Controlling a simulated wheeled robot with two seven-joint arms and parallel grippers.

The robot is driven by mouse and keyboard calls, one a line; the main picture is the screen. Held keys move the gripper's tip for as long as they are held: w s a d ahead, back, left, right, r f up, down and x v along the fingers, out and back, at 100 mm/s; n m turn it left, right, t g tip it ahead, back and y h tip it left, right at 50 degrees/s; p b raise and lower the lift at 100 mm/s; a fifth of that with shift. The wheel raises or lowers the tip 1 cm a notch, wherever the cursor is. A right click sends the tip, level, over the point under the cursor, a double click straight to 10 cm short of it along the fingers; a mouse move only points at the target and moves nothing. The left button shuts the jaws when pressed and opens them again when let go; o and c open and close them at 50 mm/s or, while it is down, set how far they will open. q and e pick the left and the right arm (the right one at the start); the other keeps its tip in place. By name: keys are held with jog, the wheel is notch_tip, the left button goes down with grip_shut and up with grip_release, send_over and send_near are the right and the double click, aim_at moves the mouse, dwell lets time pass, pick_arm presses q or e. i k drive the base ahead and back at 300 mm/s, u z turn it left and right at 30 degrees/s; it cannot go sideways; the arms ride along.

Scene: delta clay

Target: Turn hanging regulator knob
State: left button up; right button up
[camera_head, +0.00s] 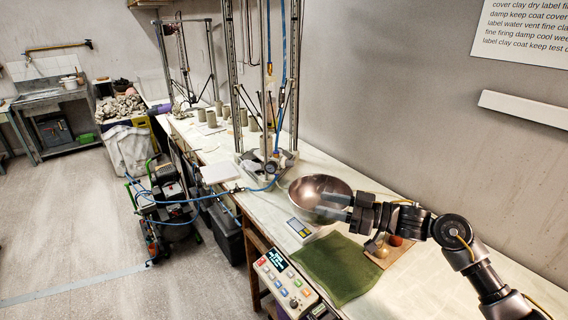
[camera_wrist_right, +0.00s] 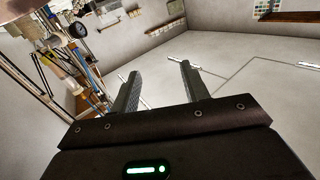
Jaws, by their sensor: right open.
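The hanging regulator (camera_head: 271,167) with a round gauge hangs on a blue hose at the foot of the metal frame on the bench. Its knob is too small to make out clearly in the head view. A dark round part at the upper left of the right wrist view (camera_wrist_right: 78,30) may be its gauge. My right gripper (camera_head: 327,207) is open and empty, over the steel bowl, to the right of and nearer than the regulator. Its two fingers (camera_wrist_right: 158,75) stand apart in the right wrist view, with only floor beyond. My left gripper is not in view.
The steel bowl (camera_head: 312,190) sits under my right gripper. A scale (camera_head: 300,229), a green cloth (camera_head: 338,268) and a wooden board (camera_head: 392,256) lie nearby on the bench. Blue hoses run to a compressor (camera_head: 165,198) on the floor. Clay cylinders (camera_head: 211,119) stand farther back.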

aim_at(289, 162)
jog(key=i, duration=0.9)
